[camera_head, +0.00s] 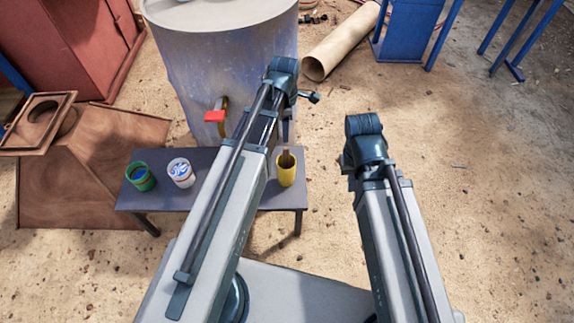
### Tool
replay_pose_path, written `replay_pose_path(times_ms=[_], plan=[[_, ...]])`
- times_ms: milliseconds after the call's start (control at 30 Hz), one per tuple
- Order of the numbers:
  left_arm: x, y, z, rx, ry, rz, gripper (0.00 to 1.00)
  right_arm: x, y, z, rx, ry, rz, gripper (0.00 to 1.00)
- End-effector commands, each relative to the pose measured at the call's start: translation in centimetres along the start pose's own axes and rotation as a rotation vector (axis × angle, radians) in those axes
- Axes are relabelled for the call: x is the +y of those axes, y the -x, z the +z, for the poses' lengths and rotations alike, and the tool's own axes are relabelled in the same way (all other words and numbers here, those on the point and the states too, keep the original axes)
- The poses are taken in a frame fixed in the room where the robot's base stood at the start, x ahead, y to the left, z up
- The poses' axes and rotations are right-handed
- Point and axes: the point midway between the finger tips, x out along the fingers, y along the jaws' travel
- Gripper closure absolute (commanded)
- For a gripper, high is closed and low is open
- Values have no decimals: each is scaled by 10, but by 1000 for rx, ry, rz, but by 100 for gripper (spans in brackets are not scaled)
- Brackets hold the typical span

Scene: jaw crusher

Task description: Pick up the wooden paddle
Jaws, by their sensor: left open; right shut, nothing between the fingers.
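I cannot clearly make out a wooden paddle in the head view. A yellow cup (287,174) stands at the right end of a low dark table, close to my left arm, with something brown showing at its mouth that is too small to identify. My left arm reaches up across the table and partly covers it. My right arm rises at the right over bare sand. The fingers of both grippers are hidden behind or beneath the arm links, so I see no grip on anything.
The low dark table (222,195) also holds a green cup (140,177) and a white-and-blue cup (181,173). Behind it stands a large grey drum (190,80) with a red-handled tap (215,116). Wooden boards (85,170) lie left. Sandy ground at right is mostly clear.

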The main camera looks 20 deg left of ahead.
Motion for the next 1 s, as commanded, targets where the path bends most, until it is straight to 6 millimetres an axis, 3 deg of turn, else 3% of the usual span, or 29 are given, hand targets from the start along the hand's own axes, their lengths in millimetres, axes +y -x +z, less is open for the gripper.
replay_pose_path(times_ms=[33, 433, 833, 1000], plan=[[0, -12, 0, 0, -1, 0, 45, -1, -12, -1, 0, 0, 0, 100], [0, -68, 0, 0, -2, 0, 45, -6, -68, -4, 0, 0, 2, 100], [-1, -78, 0, 0, -2, 0, 45, -6, -78, -4, 0, 1, 4, 100], [-2, -94, 1, 0, -2, 0, 45, -8, -93, -6, 0, 2, 6, 100]])
